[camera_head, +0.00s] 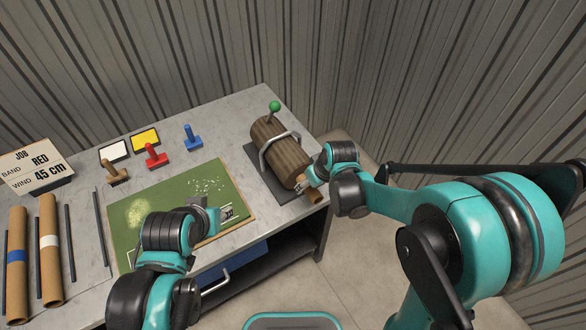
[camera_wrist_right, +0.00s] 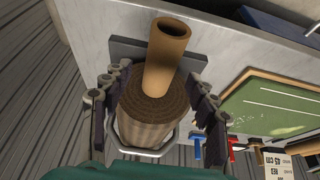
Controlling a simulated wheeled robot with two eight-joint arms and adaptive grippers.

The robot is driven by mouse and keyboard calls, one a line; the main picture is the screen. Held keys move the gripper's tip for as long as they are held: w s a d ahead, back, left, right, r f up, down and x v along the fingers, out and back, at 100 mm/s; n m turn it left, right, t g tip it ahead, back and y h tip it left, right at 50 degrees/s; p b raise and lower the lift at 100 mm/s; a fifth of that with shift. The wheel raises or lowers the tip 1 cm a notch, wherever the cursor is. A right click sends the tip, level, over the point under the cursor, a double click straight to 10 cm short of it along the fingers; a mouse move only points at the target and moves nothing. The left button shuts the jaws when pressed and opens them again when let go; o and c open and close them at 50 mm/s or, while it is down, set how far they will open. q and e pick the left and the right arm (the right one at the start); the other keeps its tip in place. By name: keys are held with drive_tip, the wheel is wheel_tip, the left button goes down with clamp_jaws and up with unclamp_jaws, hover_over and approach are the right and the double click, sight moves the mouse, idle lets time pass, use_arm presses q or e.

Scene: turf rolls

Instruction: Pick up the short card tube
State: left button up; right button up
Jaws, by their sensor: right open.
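The short card tube (camera_head: 312,196) is plain tan and hollow. It lies at the near end of the dark brown roll (camera_head: 280,150), by the table's right corner. In the right wrist view the tube (camera_wrist_right: 167,52) sticks out past the roll's end (camera_wrist_right: 152,105), its open end showing. My right gripper (camera_head: 308,184) is open, its fingers on either side of the roll and tube in the wrist view (camera_wrist_right: 158,88); I see gaps and no grip. My left gripper (camera_head: 229,212) is above the green board; whether its fingers are open is unclear.
The green board (camera_head: 215,180) lies mid-table with pale scraps on it. A metal clamp with a green knob (camera_head: 274,106) holds the roll. Brown, red (camera_head: 155,155) and blue (camera_head: 192,137) stamps stand behind. Long banded tubes (camera_head: 50,250) and a sign (camera_head: 36,168) are left.

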drive_tip(key=x, duration=0.2)
drive_tip(key=shift+w+f, duration=0.15)
drive_tip(key=shift+f, duration=0.1)
drive_tip(key=c, duration=1.3)
drive_tip(key=shift+r, duration=0.1)
drive_tip(key=shift+w+a, duration=0.1)
